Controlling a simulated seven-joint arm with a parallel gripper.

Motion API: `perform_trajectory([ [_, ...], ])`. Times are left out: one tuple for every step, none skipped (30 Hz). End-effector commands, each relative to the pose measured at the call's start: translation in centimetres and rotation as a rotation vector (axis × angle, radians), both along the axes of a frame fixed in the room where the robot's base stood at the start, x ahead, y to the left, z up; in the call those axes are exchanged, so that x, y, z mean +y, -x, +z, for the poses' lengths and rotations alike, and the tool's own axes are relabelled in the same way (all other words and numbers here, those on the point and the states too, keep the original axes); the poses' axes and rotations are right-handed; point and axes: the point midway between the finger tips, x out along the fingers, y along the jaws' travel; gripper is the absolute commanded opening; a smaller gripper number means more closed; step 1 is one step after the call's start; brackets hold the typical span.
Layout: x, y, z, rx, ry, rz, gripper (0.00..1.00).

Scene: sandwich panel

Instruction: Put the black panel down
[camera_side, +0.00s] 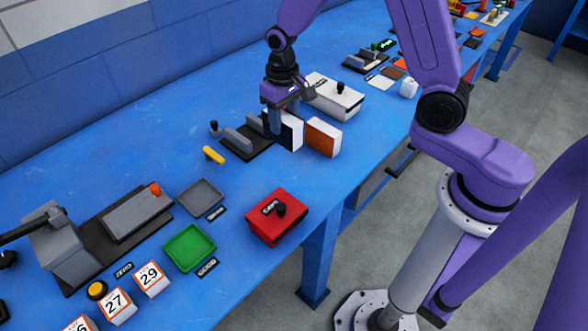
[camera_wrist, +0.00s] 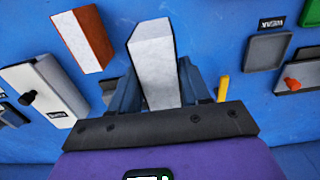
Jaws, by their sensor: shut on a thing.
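My gripper (camera_side: 281,116) is shut on the black panel (camera_side: 290,131), a block with a broad white face and black edges. In the wrist view the panel (camera_wrist: 152,55) stands between the two fingers of my gripper (camera_wrist: 160,95), its pale face showing and a dark strip along its right side. In the side view it is upright, low over the table or touching it; I cannot tell which. Its lower left part is hidden behind my finger. An orange-and-white panel (camera_side: 323,138) stands upright just right of it, apart, and shows at upper left in the wrist view (camera_wrist: 84,38).
A black fixture with grey blocks (camera_side: 245,140) is close left of the held panel. A white box with a black knob (camera_side: 335,98) stands behind. A yellow piece (camera_side: 213,155), grey tray (camera_side: 200,197), green tray (camera_side: 189,248) and red box (camera_side: 278,217) lie nearer the camera.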

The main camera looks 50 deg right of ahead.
Motion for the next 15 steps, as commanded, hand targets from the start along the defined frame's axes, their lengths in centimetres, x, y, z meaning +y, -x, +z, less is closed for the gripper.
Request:
perform_trajectory([
  [-0.1,0.9,-0.3,0.001,0.0,0.0,0.15],
  [-0.2,1.4,-0.5,0.002,0.0,0.0,0.15],
  [-0.3,1.8,-0.7,0.001,0.0,0.0,0.15],
  [-0.3,2.2,-0.8,0.002,0.0,0.0,0.15],
  [-0.4,2.4,-0.9,0.001,0.0,0.0,0.15],
  [-0.4,2.7,-1.0,0.0,0.0,0.0,0.15],
  [-0.4,2.9,-1.1,0.001,0.0,0.0,0.15],
  [-0.5,3.0,-1.2,0.001,0.0,0.0,0.15],
  [-0.5,3.1,-1.5,0.001,0.0,0.0,0.15],
  [-0.5,3.2,-1.8,0.003,0.001,0.0,0.15],
  [-0.5,3.3,-2.2,0.004,0.001,0.001,0.15],
  [-0.5,3.3,-2.7,0.005,0.001,0.001,0.15],
  [-0.5,3.3,-3.2,0.005,0.001,0.001,0.15],
  [-0.5,3.3,-3.6,0.005,0.001,0.0,0.15],
  [-0.5,3.3,-4.1,0.005,0.001,0.0,0.15],
])
